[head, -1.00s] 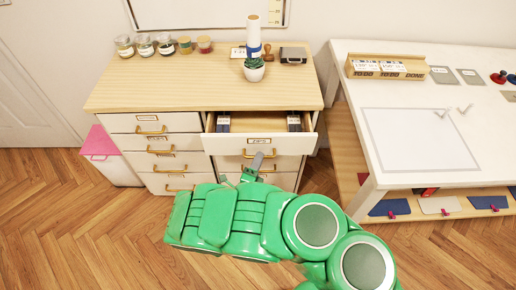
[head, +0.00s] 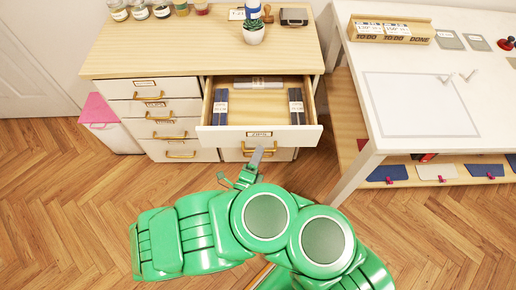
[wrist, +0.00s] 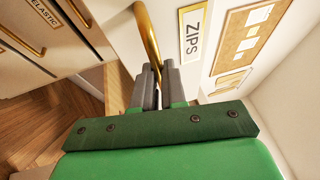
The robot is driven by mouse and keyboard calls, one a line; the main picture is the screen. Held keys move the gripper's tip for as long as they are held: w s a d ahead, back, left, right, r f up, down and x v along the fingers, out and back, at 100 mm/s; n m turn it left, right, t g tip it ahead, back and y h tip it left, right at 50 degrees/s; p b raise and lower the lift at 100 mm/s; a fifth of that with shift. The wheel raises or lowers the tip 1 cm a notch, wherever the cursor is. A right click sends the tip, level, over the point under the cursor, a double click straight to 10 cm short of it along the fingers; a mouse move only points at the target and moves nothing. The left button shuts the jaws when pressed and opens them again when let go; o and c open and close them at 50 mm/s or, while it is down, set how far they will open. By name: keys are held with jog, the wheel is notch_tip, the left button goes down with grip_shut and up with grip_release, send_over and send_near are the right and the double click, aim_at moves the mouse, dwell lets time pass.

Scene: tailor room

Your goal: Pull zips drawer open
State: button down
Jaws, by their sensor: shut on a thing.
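The zips drawer (head: 228,133) is the top right drawer of the wooden-topped cabinet. It stands well open in the head view, with dark packets at its left and right sides and a pale one at the back. Its front and ZIPS label (wrist: 192,34) show in the wrist view. My gripper (wrist: 159,75) is shut on the brass drawer handle (wrist: 148,37), its grey fingers around the lower end of the bar.
Closed drawers (head: 152,90) fill the cabinet's left side. A pink-topped bin (head: 98,112) stands left of it. A white table (head: 425,75) with a low shelf stands at right. The wooden floor in front is clear.

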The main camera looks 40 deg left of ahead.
jog(key=shift+s+d+f, duration=0.1)
jog(key=shift+s, duration=0.05)
jog(key=c, duration=1.2)
grip_release()
jog(key=v, duration=0.7)
jog(key=shift+s+d, duration=0.2)
jog(key=shift+s, duration=0.15)
